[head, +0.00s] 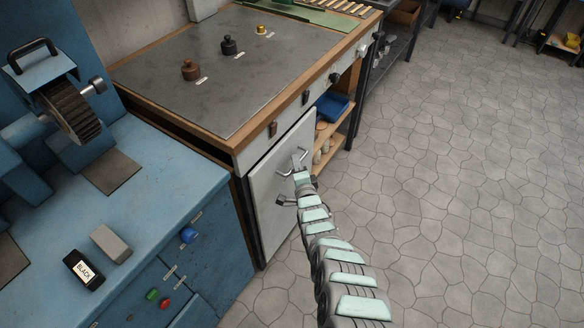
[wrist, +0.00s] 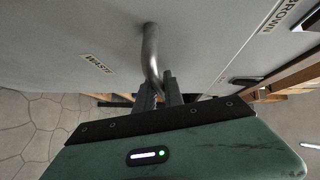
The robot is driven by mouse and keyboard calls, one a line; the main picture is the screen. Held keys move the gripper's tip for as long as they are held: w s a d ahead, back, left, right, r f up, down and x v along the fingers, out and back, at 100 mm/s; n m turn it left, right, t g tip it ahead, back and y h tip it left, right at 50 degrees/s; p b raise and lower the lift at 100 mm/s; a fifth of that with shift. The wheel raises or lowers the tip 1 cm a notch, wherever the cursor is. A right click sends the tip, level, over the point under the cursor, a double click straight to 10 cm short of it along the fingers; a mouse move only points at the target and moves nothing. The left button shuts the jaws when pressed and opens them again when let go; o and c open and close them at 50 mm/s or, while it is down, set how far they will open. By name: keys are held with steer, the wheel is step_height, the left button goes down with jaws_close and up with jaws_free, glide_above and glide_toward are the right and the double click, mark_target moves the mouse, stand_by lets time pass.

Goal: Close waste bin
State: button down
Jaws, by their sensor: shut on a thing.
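The waste bin front (head: 268,205) is a pale grey panel low in the workbench in the head view. Its WASTE label (wrist: 97,64) shows in the wrist view. The bin's metal bar handle (head: 284,165) is near the top of the panel; it also shows in the wrist view (wrist: 151,45). My gripper (head: 299,168) is at the handle, and in the wrist view its fingers (wrist: 158,92) are shut on the bar. The panel sits close to the bench front; I cannot tell whether it is fully flush.
The workbench (head: 225,75) carries several small weights. Open shelves (head: 330,135) with a blue tray (head: 331,106) are right of the bin. A blue machine cabinet (head: 150,190) stands close on the left. The stone floor (head: 470,190) is clear on the right.

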steer(key=c, duration=1.7)
jaws_free()
steer(key=shift+a, duration=0.2)
steer(key=shift+o, duration=1.2)
steer(key=shift+d, duration=0.1)
steer(key=shift+s+d+r+p, duration=0.1)
steer(key=shift+s+r+p, duration=0.2)
steer(key=shift+s+p, duration=0.35)
steer(key=f+p+v, duration=0.1)
steer(key=p+v, duration=0.4)
steer(key=v, duration=0.4)
steer(key=shift+s+r, duration=0.3)
steer(key=shift+r, duration=0.05)
